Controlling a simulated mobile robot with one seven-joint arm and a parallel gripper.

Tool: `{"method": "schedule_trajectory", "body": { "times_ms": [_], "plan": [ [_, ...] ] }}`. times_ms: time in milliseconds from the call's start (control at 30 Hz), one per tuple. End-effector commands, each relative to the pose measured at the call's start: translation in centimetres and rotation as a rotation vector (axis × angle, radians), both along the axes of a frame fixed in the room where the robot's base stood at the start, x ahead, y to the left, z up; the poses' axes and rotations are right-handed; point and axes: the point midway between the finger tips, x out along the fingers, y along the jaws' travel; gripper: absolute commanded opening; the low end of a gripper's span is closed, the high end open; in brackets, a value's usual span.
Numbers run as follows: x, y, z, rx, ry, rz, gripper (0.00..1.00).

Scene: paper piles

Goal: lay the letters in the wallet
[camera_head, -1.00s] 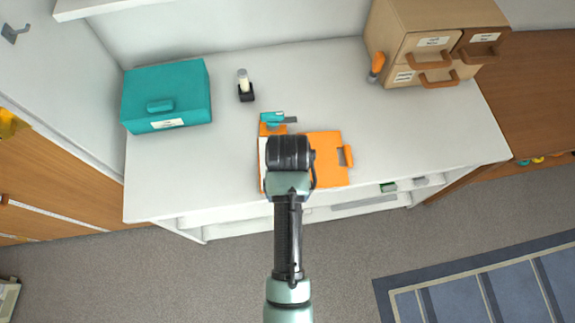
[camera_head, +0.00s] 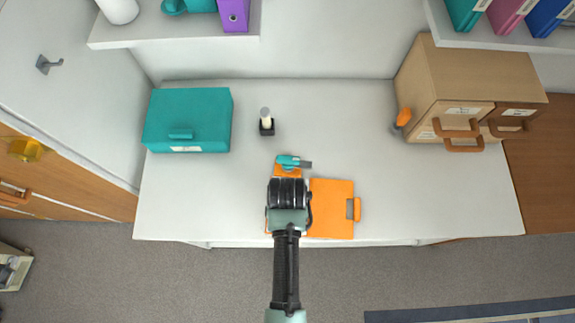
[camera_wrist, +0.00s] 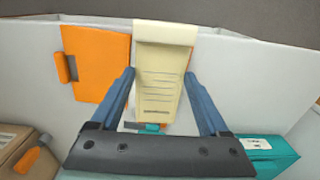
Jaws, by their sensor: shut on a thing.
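The orange wallet (camera_head: 331,208) lies open near the front edge of the white counter, its right half bare with a clasp tab on its right side. Its left half is mostly hidden under my wrist. In the wrist view the wallet's bare half (camera_wrist: 97,62) is at the left. The letters (camera_wrist: 158,92), cream sheets with printed lines, show between my two blue fingers. My gripper (camera_wrist: 160,73) is shut on them across their width, over the wallet's covered half. Whether the letters touch the wallet cannot be told. In the head view my wrist hides the fingertips.
A teal and grey tool (camera_head: 290,162) lies at the wallet's far edge. A black holder with a white stick (camera_head: 266,122) stands behind it. A teal box (camera_head: 187,120) is at the left, wooden drawers (camera_head: 470,90) and an orange-handled object (camera_head: 403,119) at the right. Counter between is clear.

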Motion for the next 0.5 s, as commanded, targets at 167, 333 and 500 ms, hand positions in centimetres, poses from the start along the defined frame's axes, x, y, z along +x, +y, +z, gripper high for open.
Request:
{"method": "schedule_trajectory", "body": {
  "times_ms": [167,333,500],
  "plan": [
    [0.0,0.0,-0.8,0.0,0.0,0.0,0.25],
    [0.0,0.0,-2.6,0.0,0.0,0.0,0.25],
    [0.0,0.0,-4.3,0.0,0.0,0.0,0.25]
  ]
}}
